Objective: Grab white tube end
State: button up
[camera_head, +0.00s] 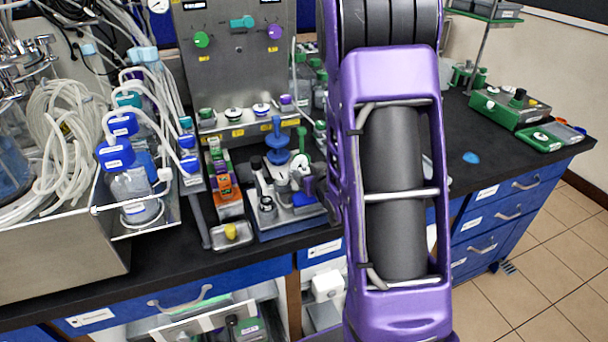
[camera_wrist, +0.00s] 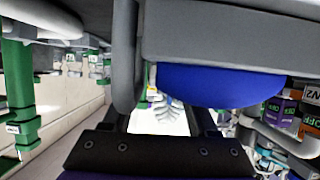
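Several white tubes (camera_head: 62,150) lie coiled at the left of the head view. More white tubes run to the blue-capped bottle (camera_head: 130,190). I cannot tell which end is the white tube end. My gripper (camera_wrist: 165,118) shows in the wrist view as two dark fingers, apart, with a bright gap between them. A pale ribbed shape (camera_wrist: 167,106) shows in that gap, and I cannot tell what it is. The fingertips are not clear.
A grey panel with coloured knobs (camera_head: 240,65) stands at the back. A small rig with blue parts (camera_head: 280,170) is left of my arm. In the wrist view a blue rounded body (camera_wrist: 220,86) is close above the fingers, and green pipes (camera_wrist: 20,95) stand at left.

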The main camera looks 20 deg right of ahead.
jog(key=shift+a+f, duration=0.15)
jog(key=shift+a, duration=0.05)
grip_shut()
jog(key=shift+s, duration=0.1)
